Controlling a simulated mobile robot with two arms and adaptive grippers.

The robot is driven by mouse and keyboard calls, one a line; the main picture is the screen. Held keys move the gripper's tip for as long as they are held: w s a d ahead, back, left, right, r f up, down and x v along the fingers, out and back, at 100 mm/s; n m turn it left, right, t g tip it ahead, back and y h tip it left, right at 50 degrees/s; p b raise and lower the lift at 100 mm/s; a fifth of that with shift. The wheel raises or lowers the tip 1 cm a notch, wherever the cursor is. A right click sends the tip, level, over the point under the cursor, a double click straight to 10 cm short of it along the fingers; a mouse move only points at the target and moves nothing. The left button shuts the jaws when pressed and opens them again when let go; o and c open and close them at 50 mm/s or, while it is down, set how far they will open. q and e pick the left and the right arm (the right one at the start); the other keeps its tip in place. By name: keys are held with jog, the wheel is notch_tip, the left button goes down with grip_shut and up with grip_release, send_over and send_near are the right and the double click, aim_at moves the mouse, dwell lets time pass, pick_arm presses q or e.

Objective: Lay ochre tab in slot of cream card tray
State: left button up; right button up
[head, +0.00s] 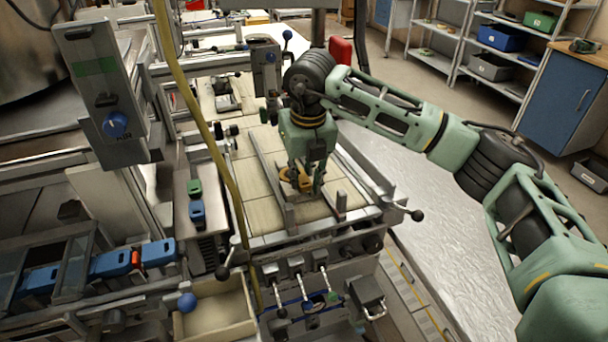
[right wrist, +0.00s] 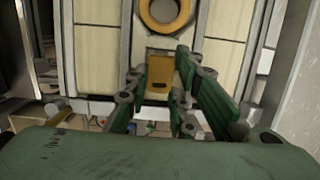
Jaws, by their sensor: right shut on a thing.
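My right gripper (head: 307,190) points down over a bed of cream panels (head: 258,184) between two metal rails. In the right wrist view its green fingers (right wrist: 160,65) are closed around a flat ochre tab (right wrist: 160,75) with a dark mark near its lower end. An ochre ring (right wrist: 166,12) lies on the panels just beyond the fingertips. In the head view the ochre pieces are partly hidden by the fingers. An open cream box (head: 216,307) stands at the lower left, but I cannot tell whether it is the card tray. No slot shows clearly. My left gripper is out of view.
Metal rails (head: 272,192) flank the bed, with levers and knobs (head: 310,290) along its front. Blue blocks (head: 110,263) sit in a rack at left. A yellow cable (head: 208,135) hangs left of the bed. Shelves with bins (head: 500,38) stand at the back right.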

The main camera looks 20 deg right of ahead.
jog(key=shift+f, duration=0.45)
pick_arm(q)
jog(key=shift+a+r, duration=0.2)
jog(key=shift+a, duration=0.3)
pick_arm(e)
jog(key=shift+f, duration=0.15)
jog(key=shift+f+b, duration=0.55)
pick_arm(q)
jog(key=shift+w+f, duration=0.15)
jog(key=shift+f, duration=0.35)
pick_arm(e)
jog(key=o, duration=0.7)
jog(key=shift+r, duration=0.1)
jog(key=shift+r+p, duration=0.2)
jog(key=shift+p, duration=0.1)
pick_arm(q)
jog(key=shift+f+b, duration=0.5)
jog(key=shift+b, duration=0.25)
pick_arm(e)
notch_tip(320, 180, up, 13)
jog(key=s, duration=0.1)
jog(key=shift+s+f, duration=0.2)
jog(key=shift+s, duration=0.2)
